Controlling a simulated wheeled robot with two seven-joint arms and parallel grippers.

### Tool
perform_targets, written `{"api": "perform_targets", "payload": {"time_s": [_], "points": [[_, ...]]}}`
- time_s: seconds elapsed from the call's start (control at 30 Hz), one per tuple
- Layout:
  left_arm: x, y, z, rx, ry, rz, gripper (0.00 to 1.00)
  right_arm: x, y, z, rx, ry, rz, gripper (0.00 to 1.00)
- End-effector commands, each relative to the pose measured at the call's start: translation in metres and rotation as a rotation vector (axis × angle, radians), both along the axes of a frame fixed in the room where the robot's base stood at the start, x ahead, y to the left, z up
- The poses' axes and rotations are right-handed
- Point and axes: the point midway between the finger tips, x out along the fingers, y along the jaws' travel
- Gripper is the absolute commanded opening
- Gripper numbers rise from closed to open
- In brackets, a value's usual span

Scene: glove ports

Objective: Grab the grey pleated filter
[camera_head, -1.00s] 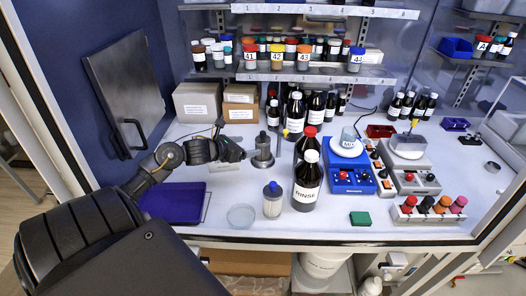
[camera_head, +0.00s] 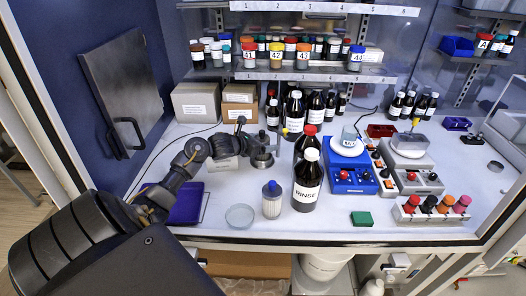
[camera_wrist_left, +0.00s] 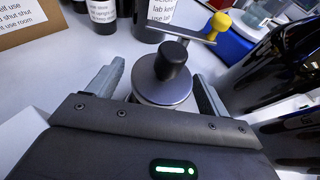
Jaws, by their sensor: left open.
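A pale grey, ribbed-looking cylinder with a dark blue cap (camera_head: 271,200) stands upright near the front of the bench; it looks most like the pleated filter. My left gripper (camera_head: 244,146) is well behind it and to its left, over the back part of the bench. It is open, at a metal round-lidded piece with a black knob (camera_head: 263,158). In the left wrist view the open fingers (camera_wrist_left: 158,90) stand on either side of this metal piece (camera_wrist_left: 164,87); contact cannot be told. The capped cylinder is not in that view. My right gripper is not in view.
A large dark RINSE bottle (camera_head: 307,182) stands right of the capped cylinder, and a clear glass dish (camera_head: 240,216) lies left of it. A purple tray (camera_head: 187,205) is under my left arm. A blue stirrer (camera_head: 350,178) stands to the right. Cartons (camera_head: 196,102) stand behind.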

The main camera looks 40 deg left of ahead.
Motion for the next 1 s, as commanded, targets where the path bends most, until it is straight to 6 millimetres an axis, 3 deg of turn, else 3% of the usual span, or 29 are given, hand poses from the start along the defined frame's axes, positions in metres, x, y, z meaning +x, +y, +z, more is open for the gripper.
{"api": "perform_targets", "payload": {"time_s": [0.2, 0.6, 1.0], "points": [[0.000, 0.000, 0.000, 0.000, 0.001, 0.000, 0.78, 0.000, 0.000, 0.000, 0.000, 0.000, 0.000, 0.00], [0.000, 0.000, 0.000, 0.000, 0.000, 0.000, 0.27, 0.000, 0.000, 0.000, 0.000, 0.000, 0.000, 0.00], [0.000, 0.001, 0.010, 0.003, -0.001, 0.001, 0.27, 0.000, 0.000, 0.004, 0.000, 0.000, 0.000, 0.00]]}}
